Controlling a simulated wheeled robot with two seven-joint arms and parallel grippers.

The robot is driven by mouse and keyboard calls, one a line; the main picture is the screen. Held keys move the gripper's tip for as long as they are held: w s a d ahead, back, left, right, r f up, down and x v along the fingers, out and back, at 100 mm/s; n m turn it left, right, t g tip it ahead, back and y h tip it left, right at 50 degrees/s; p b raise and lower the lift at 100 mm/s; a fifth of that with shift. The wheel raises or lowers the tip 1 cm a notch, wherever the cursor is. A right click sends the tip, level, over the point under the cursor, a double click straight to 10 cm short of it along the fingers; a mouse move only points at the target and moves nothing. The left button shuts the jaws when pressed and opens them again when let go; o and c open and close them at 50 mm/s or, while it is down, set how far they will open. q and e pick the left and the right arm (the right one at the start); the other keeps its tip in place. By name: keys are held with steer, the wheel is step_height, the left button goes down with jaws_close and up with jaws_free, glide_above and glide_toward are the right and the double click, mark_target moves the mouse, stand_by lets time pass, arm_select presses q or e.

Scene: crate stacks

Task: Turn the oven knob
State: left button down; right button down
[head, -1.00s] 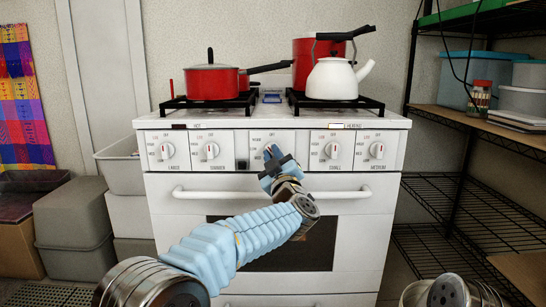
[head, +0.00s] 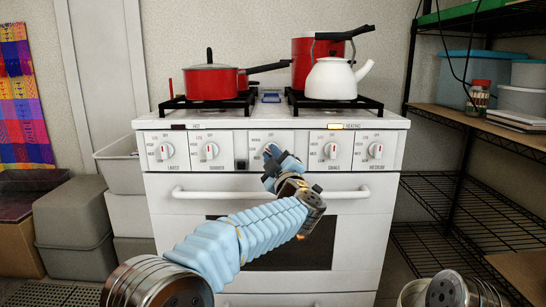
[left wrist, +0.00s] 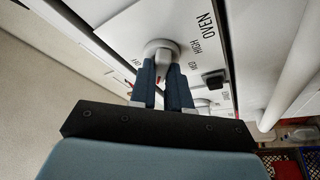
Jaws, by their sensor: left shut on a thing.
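In the head view the left gripper (head: 275,160) covers most of the knob. The gripper looks rolled at an angle to the panel. My right gripper is not in view; only part of my right arm shows at the lower right.
The white stove (head: 165,215) has two knobs on each side of the oven knob. The oven door handle (head: 335,195) runs just below my gripper. A red saucepan (head: 210,82) and a white kettle (head: 332,80) stand on top.

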arm_select(q)
steer(key=c, duration=1.1)
jaws_free()
steer(key=b+v, duration=0.1)
steer(key=v, duration=1.3)
steer(key=shift+b, duration=0.3)
